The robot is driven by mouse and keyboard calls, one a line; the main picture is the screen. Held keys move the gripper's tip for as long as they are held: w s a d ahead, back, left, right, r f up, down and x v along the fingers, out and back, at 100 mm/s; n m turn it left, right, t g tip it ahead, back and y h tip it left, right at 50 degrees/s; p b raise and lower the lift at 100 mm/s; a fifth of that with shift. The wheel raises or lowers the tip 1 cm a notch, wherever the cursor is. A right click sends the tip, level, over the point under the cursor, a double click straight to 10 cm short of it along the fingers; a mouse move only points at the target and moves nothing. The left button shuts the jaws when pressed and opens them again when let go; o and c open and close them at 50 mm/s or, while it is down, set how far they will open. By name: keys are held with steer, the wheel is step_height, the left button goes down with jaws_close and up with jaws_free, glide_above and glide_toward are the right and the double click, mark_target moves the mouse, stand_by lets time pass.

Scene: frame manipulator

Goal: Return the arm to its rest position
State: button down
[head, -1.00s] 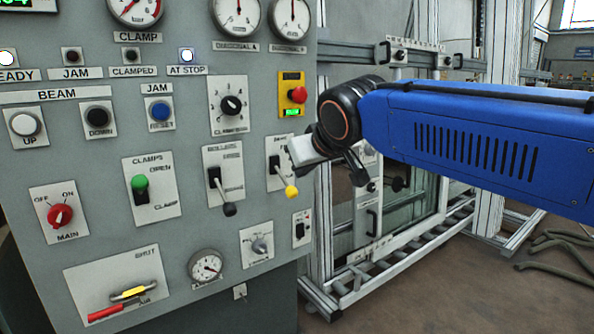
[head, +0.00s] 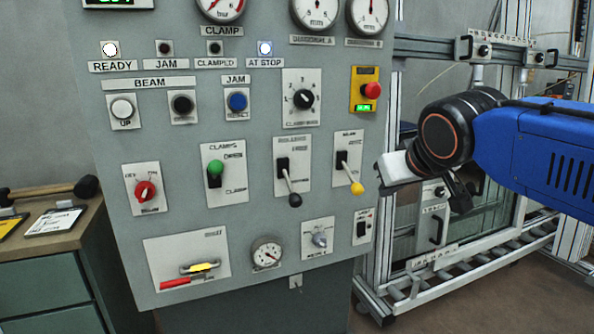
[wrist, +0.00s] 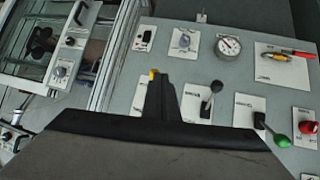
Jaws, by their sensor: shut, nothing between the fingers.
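My blue arm (head: 540,150) reaches in from the right in the head view, with its black wrist joint beside the panel's right edge. My gripper (wrist: 158,82) shows in the wrist view as a dark narrow shape pointing up over the panel, shut and empty. Its tip overlaps the yellow-knobbed lever in that view; I cannot tell whether they touch. In the head view the yellow-knobbed lever (head: 357,187) hangs down, just left of the pale end piece of my wrist. The grey control panel (head: 130,235) stands left of the arm.
The panel carries a black-knobbed lever (head: 295,199), a green-knobbed clamp switch (head: 215,168) and a red emergency button (head: 371,90). A metal frame machine (head: 455,258) stands behind the arm. A bench with a mallet (head: 85,187) and clipboard (head: 55,219) is at left.

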steer(key=s+d+f+m+g, duration=0.1)
steer(key=s+d+f+g, duration=0.1)
steer(key=s+f, duration=0.7)
steer(key=s+d+f+m+g, duration=0.1)
steer(key=s+d+f+g, duration=0.2)
steer(key=s+f, duration=0.6)
step_height(320, 180, down, 5)
steer(key=shift+d+f, duration=0.15)
steer(key=shift+d, duration=0.25)
